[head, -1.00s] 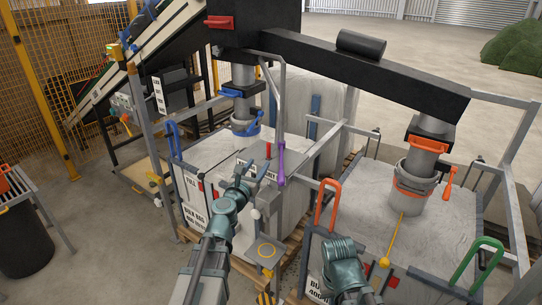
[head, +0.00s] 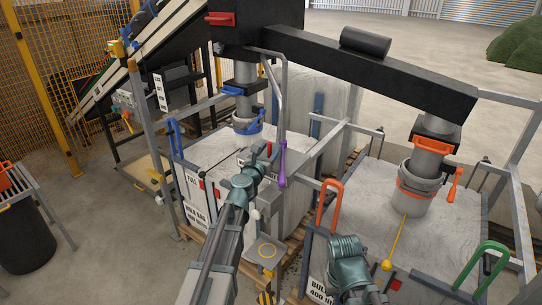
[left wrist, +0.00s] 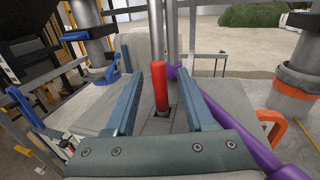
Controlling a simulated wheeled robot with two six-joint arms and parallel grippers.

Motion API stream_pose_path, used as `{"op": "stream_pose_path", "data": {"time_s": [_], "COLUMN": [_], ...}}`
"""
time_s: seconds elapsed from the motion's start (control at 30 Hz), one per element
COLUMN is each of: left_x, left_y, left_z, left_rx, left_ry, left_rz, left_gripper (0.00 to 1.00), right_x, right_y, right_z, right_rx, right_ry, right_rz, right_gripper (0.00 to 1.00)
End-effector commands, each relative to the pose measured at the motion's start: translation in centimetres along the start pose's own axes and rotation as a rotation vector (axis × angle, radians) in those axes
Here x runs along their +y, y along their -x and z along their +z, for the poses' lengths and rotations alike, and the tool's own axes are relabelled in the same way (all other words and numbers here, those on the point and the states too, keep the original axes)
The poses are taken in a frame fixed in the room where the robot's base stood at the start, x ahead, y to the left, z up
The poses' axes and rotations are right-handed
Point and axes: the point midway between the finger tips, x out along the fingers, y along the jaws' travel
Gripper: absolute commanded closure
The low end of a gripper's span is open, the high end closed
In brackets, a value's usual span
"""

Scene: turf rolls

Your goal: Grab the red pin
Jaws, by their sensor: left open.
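The red pin (left wrist: 159,86) stands upright in a dark slot in a grey plate (left wrist: 160,126) in the left wrist view. In the head view a small part of the pin (head: 269,149) shows by my left gripper (head: 262,152). My left gripper (left wrist: 153,85) is open, with one blue-grey finger on each side of the pin. A gap shows between the pin and each finger, so it is not clamped. My right arm shows at the lower middle of the head view, but its gripper cannot be made out.
A purple-handled lever (head: 282,164) hangs just right of my left gripper. A steel post (left wrist: 167,30) rises behind the pin. Blue clamp handles (head: 174,138) are at left, an orange handle (head: 329,203) and a green handle (head: 482,262) at right. White bulk bags (head: 375,190) stand below.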

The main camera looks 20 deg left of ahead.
Motion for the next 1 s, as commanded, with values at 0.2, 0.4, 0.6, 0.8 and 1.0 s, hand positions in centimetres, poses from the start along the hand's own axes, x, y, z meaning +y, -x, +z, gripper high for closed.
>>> {"op": "stream_pose_path", "data": {"time_s": [0.2,0.4,0.6,0.8,1.0], "left_x": [-0.01,0.00,0.00,0.00,0.00], "left_y": [0.06,0.07,0.07,0.07,0.07], "left_z": [0.00,0.00,0.00,0.01,0.21], "left_rx": [0.000,0.000,0.000,0.000,0.000], "left_ry": [0.000,0.000,0.000,0.000,0.000], "left_rz": [0.000,0.000,0.000,0.000,0.000], "left_gripper": [0.53,0.89,1.00,1.00,1.00], "right_x": [0.00,0.00,0.00,0.00,0.02], "right_y": [0.00,0.00,0.00,0.00,0.21], "right_z": [0.01,0.01,0.01,0.01,0.02], "right_rx": [0.000,0.000,0.000,0.000,0.000], "right_ry": [0.000,0.000,0.000,0.000,0.000], "right_rz": [0.000,0.000,0.000,0.000,0.000], "right_gripper": [1.00,1.00,1.00,1.00,1.00]}}
